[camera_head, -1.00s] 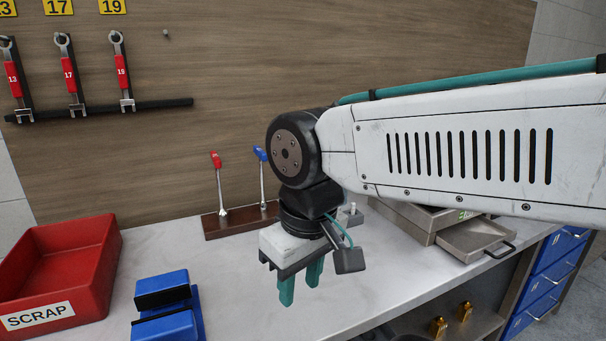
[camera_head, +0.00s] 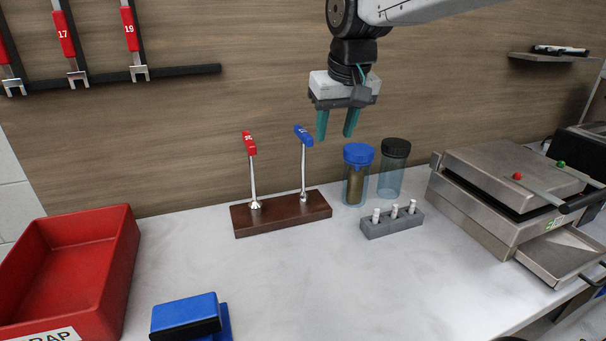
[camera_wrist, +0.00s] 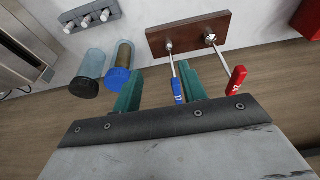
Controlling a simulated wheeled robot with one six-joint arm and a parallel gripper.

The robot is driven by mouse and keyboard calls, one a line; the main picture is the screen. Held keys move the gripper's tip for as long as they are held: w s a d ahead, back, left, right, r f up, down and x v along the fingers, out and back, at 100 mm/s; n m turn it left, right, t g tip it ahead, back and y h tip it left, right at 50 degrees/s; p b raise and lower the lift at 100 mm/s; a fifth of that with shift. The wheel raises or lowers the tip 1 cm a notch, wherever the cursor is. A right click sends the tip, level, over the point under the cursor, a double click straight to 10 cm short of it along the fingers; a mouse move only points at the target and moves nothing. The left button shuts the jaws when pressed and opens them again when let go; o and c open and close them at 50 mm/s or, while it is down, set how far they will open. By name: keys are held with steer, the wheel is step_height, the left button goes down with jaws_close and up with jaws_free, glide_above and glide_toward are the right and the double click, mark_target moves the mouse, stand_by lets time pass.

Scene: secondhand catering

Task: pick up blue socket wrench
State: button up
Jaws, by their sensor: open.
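The blue socket wrench (camera_head: 303,162) stands upright in a brown wooden stand (camera_head: 283,213), its blue handle at the top. A red-handled wrench (camera_head: 251,170) stands in the same stand to its left. My gripper (camera_head: 337,125) is open and empty, raised above the counter to the right of the blue handle and near its height. In the wrist view the blue wrench (camera_wrist: 178,90) shows between the two teal fingers (camera_wrist: 160,88), nearer the right one. The red-handled wrench (camera_wrist: 236,81) lies outside the fingers, to the right.
A blue-lidded jar (camera_head: 357,175) and a black-lidded jar (camera_head: 393,168) stand right of the stand. A grey block with white pegs (camera_head: 392,221) is in front of them. A red scrap bin (camera_head: 128,262) is at left, a metal press (camera_head: 470,200) at right.

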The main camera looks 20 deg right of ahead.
glide_toward(303, 131)
steer(key=f, duration=0.2)
steer(key=shift+w+d+f+t, duration=0.1)
steer(key=shift+w+f+t, duration=0.2)
steer(key=shift+f+t, duration=0.1)
steer(key=shift+w+f, duration=0.15)
steer(key=shift+w, duration=0.15)
steer(key=x, duration=0.7)
steer(key=shift+s+f, duration=0.15)
steer(key=shift+f, duration=0.1)
jaws_close()
